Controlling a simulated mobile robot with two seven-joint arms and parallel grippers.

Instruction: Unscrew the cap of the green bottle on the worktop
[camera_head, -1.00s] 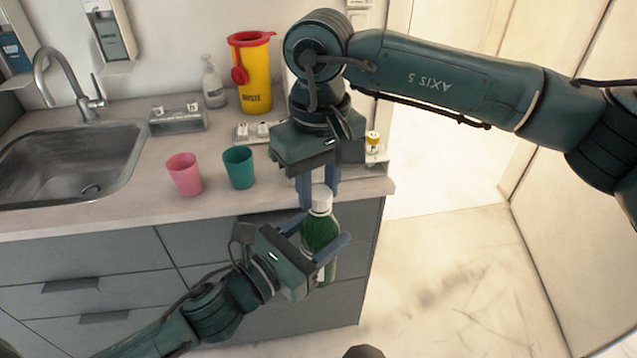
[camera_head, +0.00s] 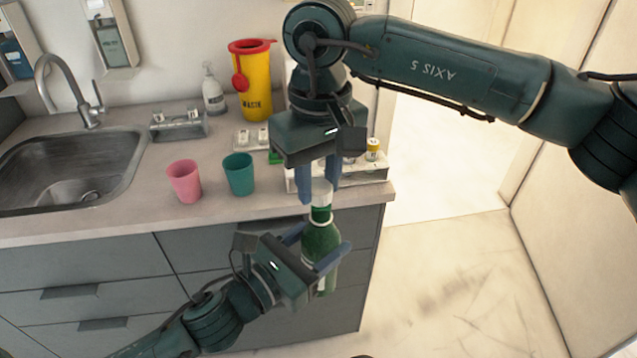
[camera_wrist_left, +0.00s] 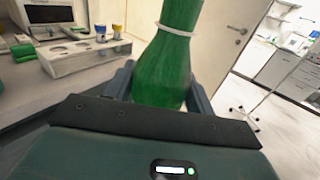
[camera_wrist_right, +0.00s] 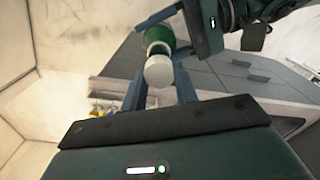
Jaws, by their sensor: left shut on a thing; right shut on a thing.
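The green bottle (camera_head: 321,240) is upright in front of the worktop (camera_head: 240,207), off its surface. My left gripper (camera_head: 314,246) is shut around its body, and the green body also shows in the left wrist view (camera_wrist_left: 165,75). A pale collar (camera_wrist_left: 177,29) rings its neck. My right gripper (camera_head: 319,194) points down from above and is shut on the white cap (camera_head: 321,188); the cap also shows in the right wrist view (camera_wrist_right: 158,71). Green neck shows between cap and collar. I cannot tell whether the cap is clear of the neck.
A pink cup (camera_head: 185,181) and a teal cup (camera_head: 239,174) stand on the worktop, left of my right gripper. A yellow waste bin (camera_head: 254,85) and a spray bottle (camera_head: 212,91) are behind. A white rack (camera_head: 360,173) holds a yellow-capped vial (camera_head: 373,149). The sink (camera_head: 65,170) is left.

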